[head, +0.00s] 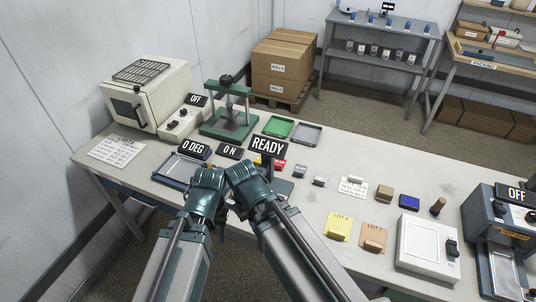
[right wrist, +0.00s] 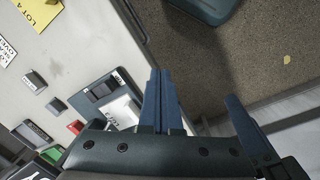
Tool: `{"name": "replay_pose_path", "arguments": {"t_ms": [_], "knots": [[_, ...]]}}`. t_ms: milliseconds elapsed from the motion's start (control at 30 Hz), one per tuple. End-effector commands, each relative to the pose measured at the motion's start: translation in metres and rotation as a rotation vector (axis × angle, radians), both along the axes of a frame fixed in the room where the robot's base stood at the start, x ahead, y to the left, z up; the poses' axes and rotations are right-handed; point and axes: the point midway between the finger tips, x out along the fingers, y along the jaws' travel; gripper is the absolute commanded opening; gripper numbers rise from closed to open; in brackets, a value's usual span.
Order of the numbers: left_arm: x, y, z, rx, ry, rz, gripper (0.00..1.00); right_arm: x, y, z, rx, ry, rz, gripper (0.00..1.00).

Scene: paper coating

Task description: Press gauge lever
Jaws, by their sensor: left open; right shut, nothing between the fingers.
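A dark grey device, likely the gauge, stands under the "READY" sign (head: 267,146), mostly hidden by my right arm. In the right wrist view a dark device (right wrist: 93,92) with a white labelled piece on it lies left of my fingers; I cannot make out its lever for sure. My right gripper (right wrist: 158,78) is shut and empty, its blue fingers together over the table's front edge, beside that device. My left gripper (head: 226,201) is open beside it, low at the front edge; its fingertips are mostly hidden in the head view.
Behind are a white oven (head: 148,93), a green press (head: 229,112), a green tray (head: 278,127) and a grey tray (head: 306,134). To the right lie yellow (head: 339,226) and tan (head: 373,237) lot pieces, a white scale (head: 427,246) and a blue machine (head: 493,222).

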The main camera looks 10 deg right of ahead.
Motion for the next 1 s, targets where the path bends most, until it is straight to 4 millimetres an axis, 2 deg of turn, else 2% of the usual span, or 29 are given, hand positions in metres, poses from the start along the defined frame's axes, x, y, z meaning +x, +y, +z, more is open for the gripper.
{"name": "replay_pose_path", "arguments": {"t_ms": [167, 300, 500, 700, 1000], "knots": [[0.0, 0.0, 0.026, 0.0, 0.0, 0.002, 0.49, 0.043, -0.019, 0.025, 0.031, 0.013, 0.135, 0.0], [0.0, 0.0, 0.045, -0.001, 0.0, 0.004, 0.49, 0.082, -0.045, 0.045, 0.062, 0.019, 0.295, 0.0], [0.0, 0.0, 0.066, -0.001, 0.0, 0.006, 0.49, 0.123, -0.084, 0.064, 0.094, 0.015, 0.492, 0.0], [0.0, 0.0, 0.074, -0.002, 0.0, 0.007, 0.49, 0.141, -0.106, 0.073, 0.107, 0.01, 0.6, 0.0], [0.0, 0.0, 0.074, -0.002, 0.0, 0.007, 0.49, 0.143, -0.109, 0.072, 0.109, 0.008, 0.623, 0.0]]}}
